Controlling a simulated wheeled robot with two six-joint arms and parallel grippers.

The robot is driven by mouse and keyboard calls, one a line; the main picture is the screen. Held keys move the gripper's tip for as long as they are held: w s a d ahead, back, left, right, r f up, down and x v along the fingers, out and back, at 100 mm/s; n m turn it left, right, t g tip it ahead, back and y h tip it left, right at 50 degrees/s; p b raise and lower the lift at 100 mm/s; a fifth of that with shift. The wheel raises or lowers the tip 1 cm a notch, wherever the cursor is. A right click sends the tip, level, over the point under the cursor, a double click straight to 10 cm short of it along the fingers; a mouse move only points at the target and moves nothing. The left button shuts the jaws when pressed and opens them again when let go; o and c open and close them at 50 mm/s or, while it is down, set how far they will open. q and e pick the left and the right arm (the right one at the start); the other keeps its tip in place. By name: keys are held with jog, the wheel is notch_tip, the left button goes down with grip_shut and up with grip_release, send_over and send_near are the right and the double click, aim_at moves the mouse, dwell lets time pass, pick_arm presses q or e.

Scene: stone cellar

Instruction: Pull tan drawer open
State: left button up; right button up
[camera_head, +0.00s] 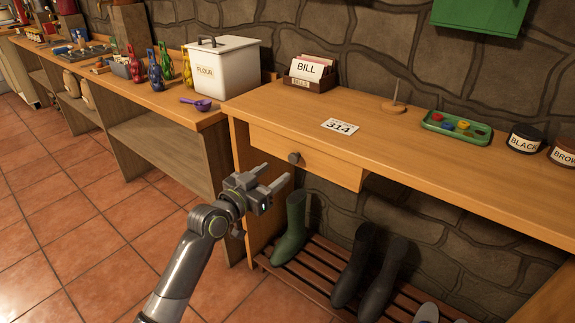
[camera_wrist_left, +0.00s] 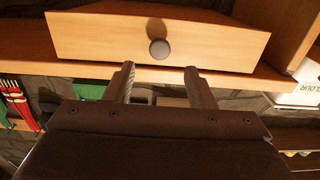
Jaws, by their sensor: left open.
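The tan drawer (camera_head: 325,169) is set under the top of the wooden desk (camera_head: 452,185), near its left end. It looks shut, or nearly so. Its round grey knob (camera_head: 293,158) is on the front. My left gripper (camera_head: 275,177) is open, just in front of and a little below the knob in the head view. In the left wrist view the drawer (camera_wrist_left: 100,38) spans the top. The knob (camera_wrist_left: 159,49) lies between and beyond the fingertips of my left gripper (camera_wrist_left: 159,70), apart from them. My right gripper is not in view.
On the desk stand a bill box (camera_head: 310,82), a 314 card (camera_head: 340,126), a spike holder (camera_head: 394,107), a green tray (camera_head: 430,125) and dark jars (camera_head: 525,138). A green boot (camera_head: 292,228) and dark boots (camera_head: 355,265) stand on the slatted rack (camera_head: 310,272) below. A flour bin (camera_head: 222,68) is on the left counter.

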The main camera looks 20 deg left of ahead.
aim_at(292, 160)
pick_arm(q)
jog(key=x, duration=0.6)
jog(key=shift+w+d+b, duration=0.1)
jog(key=shift+w+b, duration=0.2)
jog(key=shift+w, duration=0.05)
jog(key=shift+c, duration=0.4)
grip_shut()
